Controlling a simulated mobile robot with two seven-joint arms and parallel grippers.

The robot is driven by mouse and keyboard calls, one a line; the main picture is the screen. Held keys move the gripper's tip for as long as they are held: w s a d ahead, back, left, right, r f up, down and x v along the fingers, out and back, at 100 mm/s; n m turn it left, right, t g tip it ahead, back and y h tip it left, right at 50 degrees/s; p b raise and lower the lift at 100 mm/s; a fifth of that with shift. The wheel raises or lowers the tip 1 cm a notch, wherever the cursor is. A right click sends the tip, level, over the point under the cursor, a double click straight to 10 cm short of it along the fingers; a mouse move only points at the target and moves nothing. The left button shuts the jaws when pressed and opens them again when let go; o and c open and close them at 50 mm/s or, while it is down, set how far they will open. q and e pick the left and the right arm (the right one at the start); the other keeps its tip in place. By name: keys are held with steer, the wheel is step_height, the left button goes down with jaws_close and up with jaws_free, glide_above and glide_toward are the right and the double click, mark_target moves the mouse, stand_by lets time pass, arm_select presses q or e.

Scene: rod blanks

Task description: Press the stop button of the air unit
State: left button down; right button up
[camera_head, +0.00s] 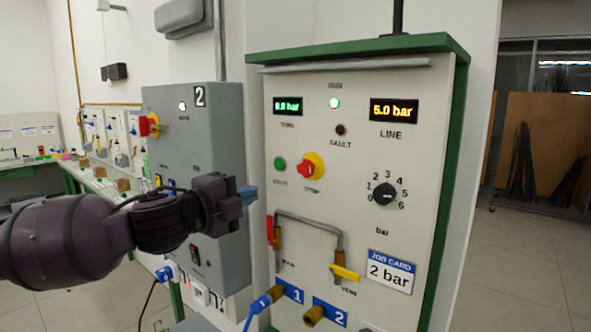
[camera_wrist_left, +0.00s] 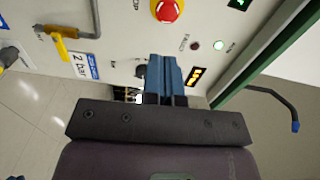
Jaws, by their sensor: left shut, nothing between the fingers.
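The air unit (camera_head: 350,215) is a pale panel with a green frame. Its red stop button (camera_head: 306,169) sits on a yellow collar, right of a green button (camera_head: 280,163). In the left wrist view the stop button (camera_wrist_left: 167,9) is at the top edge, beyond the fingertips. My left gripper (camera_head: 248,195) is shut and empty, its blue fingers left of and a little below the stop button, apart from it in the picture. The closed fingers also show in the left wrist view (camera_wrist_left: 165,72). A lamp (camera_head: 334,103) glows green; the fault lamp (camera_head: 340,130) is dark. My right gripper is out of view.
The line display (camera_head: 394,110) reads 5.0 bar. A black dial (camera_head: 383,194) and job card (camera_head: 391,271) saying 2 bar are lower right. A bent pipe with red (camera_head: 270,230) and yellow (camera_head: 345,273) levers projects below the buttons. A grey box (camera_head: 190,130) stands left.

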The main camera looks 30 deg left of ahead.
arm_select(q)
steer(key=shift+d+r+m, duration=0.3)
steer(key=shift+r, duration=0.3)
